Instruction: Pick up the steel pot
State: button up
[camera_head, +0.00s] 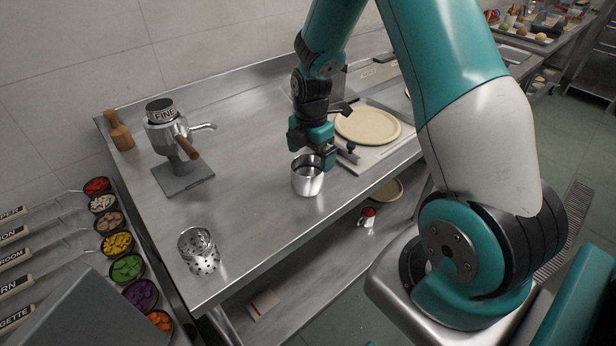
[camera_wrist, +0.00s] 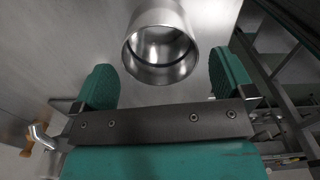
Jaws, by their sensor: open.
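The steel pot (camera_head: 307,181) is a small shiny open cylinder, upright on the steel table near its front edge. In the wrist view the pot (camera_wrist: 161,50) shows its open mouth and empty inside, near the top middle. My gripper (camera_head: 318,160) is right at the pot's rim in the head view. In the wrist view its two green fingers (camera_wrist: 163,82) are spread wide, one to each side of the pot, with gaps between finger and wall. Nothing is held. In the head view the gripper hides part of the pot's far rim.
A grinder marked FINE (camera_head: 165,125) and a perforated steel canister (camera_head: 199,252) stand to the left. A pizza dough round on a board (camera_head: 352,164) lies close on the right. A red-topped shaker (camera_head: 367,217) is on the lower shelf. The table's middle is clear.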

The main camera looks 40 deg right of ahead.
aim_at(309, 167)
jog(key=shift+w+a+f+p, duration=0.15)
jog(key=shift+f+p, duration=0.2)
jog(key=shift+f, duration=0.8)
jog(key=shift+s+a+f+p, duration=0.1)
jog(key=shift+f+p, duration=0.2)
jog(key=shift+f, duration=0.85)
jog(key=c, duration=0.7)
jog(key=shift+r, duration=0.15)
